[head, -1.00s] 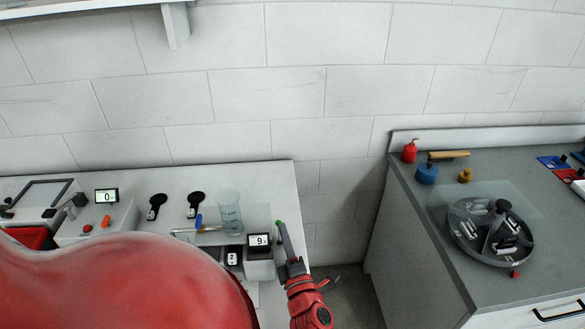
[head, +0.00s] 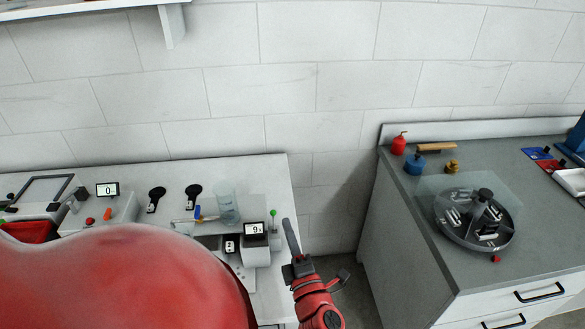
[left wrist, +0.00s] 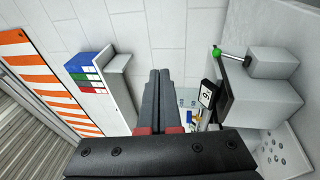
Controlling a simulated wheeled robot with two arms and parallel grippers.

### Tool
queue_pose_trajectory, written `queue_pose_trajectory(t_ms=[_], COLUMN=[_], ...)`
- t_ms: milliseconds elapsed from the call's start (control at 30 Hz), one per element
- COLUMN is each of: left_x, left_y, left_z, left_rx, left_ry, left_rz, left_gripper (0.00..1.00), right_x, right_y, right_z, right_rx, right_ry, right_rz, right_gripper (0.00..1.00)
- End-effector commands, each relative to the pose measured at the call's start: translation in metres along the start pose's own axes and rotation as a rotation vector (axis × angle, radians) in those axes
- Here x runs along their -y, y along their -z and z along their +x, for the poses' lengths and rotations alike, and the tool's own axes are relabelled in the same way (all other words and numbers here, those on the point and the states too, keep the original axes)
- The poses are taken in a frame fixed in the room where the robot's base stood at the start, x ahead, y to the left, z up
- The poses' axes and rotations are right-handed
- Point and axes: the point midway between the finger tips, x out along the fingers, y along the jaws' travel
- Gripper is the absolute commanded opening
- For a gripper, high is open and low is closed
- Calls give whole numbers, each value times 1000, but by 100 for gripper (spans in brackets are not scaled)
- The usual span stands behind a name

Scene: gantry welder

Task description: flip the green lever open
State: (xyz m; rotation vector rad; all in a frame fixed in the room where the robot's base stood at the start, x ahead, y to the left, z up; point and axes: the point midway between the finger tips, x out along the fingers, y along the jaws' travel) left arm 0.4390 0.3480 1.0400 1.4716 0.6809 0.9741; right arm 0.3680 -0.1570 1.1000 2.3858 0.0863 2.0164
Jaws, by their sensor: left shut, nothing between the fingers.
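The green lever (head: 274,213) is a thin rod with a green knob, beside the small display that reads 9 (head: 256,229). In the head view the rod looks upright. In the left wrist view the lever (left wrist: 216,50) shows at upper right, its rod joined to a grey block (left wrist: 272,64). My left gripper (head: 288,224) is shut and empty, just right of the lever in the head view, with a small gap between them. Its dark fingers (left wrist: 159,73) also show in the left wrist view, left of the knob. My right gripper is not in view.
A grey counter (head: 540,225) with a round carousel (head: 475,219) stands to the right. A floor gap separates the benches. A large red link of mine hides the lower left.

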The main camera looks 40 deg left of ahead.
Motion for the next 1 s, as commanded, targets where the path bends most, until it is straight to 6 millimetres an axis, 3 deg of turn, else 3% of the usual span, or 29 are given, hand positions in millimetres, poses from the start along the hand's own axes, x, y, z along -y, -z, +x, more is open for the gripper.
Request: queue_pose_trajectory(t_ms=[33, 233, 1000], left_x=[-10, -25, -28], left_y=[-2, -3, -3], left_z=[-4, -17, -21], left_rx=[6, 2, 0], left_ry=[1, -1, -8], left_rz=[-1, -1, 5], left_gripper=[0, 0, 0], right_x=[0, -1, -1], right_y=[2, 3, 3], right_z=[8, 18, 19], right_rx=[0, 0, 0], right_ry=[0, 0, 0], right_rz=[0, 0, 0], right_gripper=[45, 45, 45])
